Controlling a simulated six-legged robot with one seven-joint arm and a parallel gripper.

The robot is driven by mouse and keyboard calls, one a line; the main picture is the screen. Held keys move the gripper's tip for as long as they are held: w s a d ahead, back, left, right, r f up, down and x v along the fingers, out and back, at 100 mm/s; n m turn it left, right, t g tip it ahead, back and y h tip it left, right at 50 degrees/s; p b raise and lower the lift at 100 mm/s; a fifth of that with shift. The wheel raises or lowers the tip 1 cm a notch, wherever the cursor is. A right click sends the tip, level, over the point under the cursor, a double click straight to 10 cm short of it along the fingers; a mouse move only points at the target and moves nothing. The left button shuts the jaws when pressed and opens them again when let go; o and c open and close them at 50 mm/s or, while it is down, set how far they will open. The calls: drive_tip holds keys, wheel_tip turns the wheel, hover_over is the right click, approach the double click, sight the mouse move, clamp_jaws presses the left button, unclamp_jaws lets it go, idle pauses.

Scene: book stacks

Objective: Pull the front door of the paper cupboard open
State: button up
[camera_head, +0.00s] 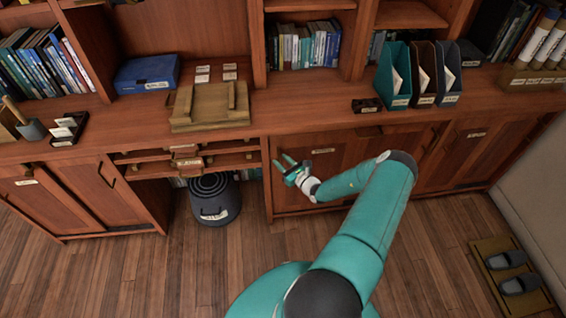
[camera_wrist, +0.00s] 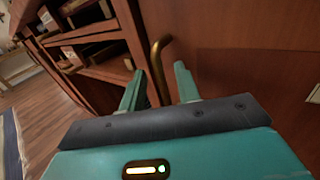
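A wooden cupboard door (camera_head: 343,152) with a small unreadable label is below the counter, right of the open drawers. Its brown panel (camera_wrist: 245,70) fills the right of the wrist view. A bent brass handle (camera_wrist: 158,68) stands out near the panel's left edge. My gripper (camera_head: 287,165) is in front of the door's left side. In the wrist view my gripper (camera_wrist: 160,88) has its teal fingers apart, one on each side of the handle's line. Whether either finger touches the handle cannot be told. The door looks shut.
Open drawers (camera_head: 185,158) stick out left of the door, above a dark bin (camera_head: 213,198) on the floor. Another cupboard (camera_head: 470,150) is to the right. Slippers (camera_head: 512,272) lie on a mat at the far right. The wooden floor (camera_head: 130,270) at left is clear.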

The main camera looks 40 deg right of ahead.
clamp_jaws()
